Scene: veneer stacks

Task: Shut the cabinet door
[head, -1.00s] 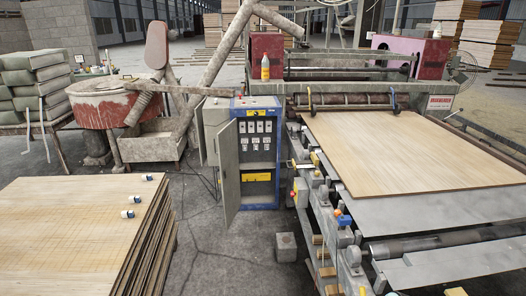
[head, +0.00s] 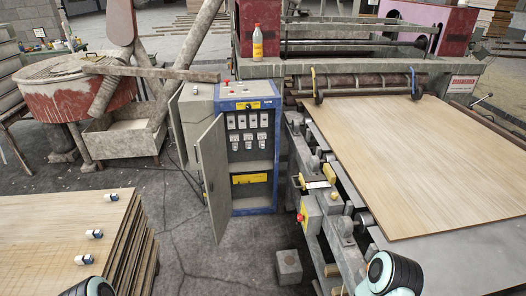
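The cabinet is a grey and blue electrical box (head: 277,150) standing in the middle of the head view. Its grey door (head: 215,177) is swung open toward me on the left side, so the switches and a yellow label inside are visible. Parts of my arms show at the bottom edge, one at the lower left and one at the lower right. Both are well short of the door. Neither of my grippers is in the frame.
A veneer stack (head: 65,238) fills the lower left. The roller machine with a veneer sheet (head: 430,160) takes up the right. A small grey block (head: 289,267) lies on the floor before the cabinet. Bare floor (head: 215,262) lies between stack and machine.

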